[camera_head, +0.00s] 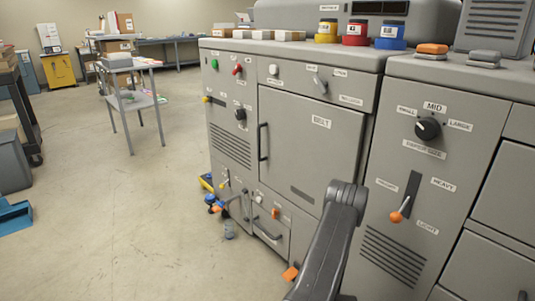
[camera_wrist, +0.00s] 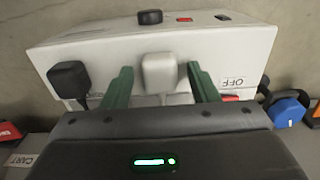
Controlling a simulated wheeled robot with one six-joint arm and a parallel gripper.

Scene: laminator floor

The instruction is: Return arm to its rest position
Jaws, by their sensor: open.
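My gripper (camera_wrist: 158,70) shows in the wrist view, with its two green fingers open. A pale plug-like block (camera_wrist: 160,74) stands between the fingers, with a gap on each side, so nothing is gripped. The fingers reach over the front of a white box (camera_wrist: 95,50) marked OFF. In the head view, my dark grey arm (camera_head: 330,240) comes up from the bottom edge in front of the grey machine (camera_head: 310,130). The gripper itself cannot be made out there.
A black plug (camera_wrist: 70,78) with a cord is left of the fingers; a blue knob (camera_wrist: 287,108) is to the right. In the head view, a lever with an orange knob (camera_head: 397,216) sticks out near my arm. Open floor (camera_head: 110,220) lies left; a grey cart (camera_head: 130,92) stands beyond.

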